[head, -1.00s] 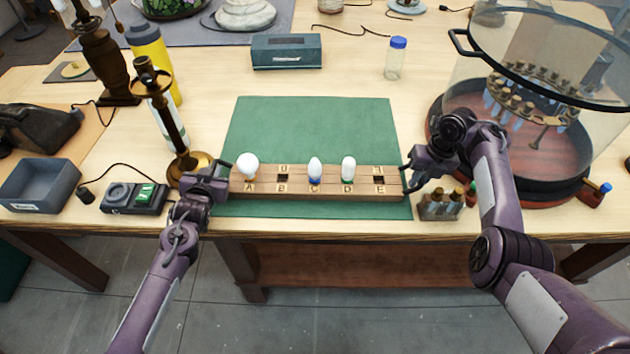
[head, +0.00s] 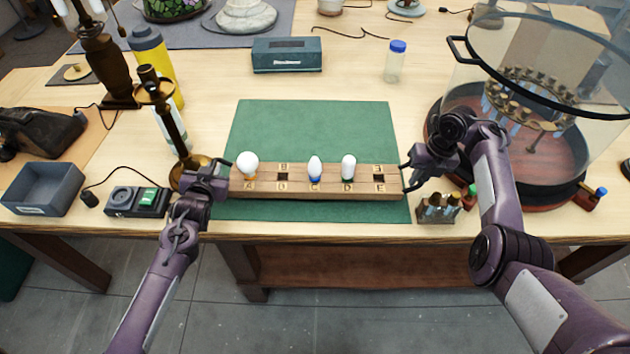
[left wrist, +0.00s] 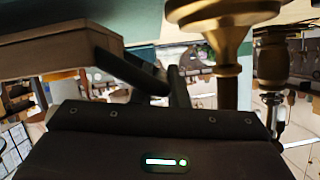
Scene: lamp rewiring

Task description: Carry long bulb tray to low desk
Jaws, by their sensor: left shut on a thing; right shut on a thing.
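The long wooden bulb tray (head: 300,192) lies level over the green mat (head: 310,125), with lettered wells along it. White bulbs stand in it at A (head: 247,163), C (head: 315,167) and D (head: 348,166); the wells near B and E look empty. My left gripper (head: 224,181) is shut at the tray's left end. In the left wrist view the tray's end (left wrist: 60,50) shows at upper left beside the dark fingers. My right gripper (head: 406,178) is shut at the right end. I cannot identify the low desk.
A small holder of vials (head: 437,208) stands near my right gripper. A large glass drum (head: 530,120) is at right. A grey bin (head: 42,188) and black device (head: 137,202) are at left.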

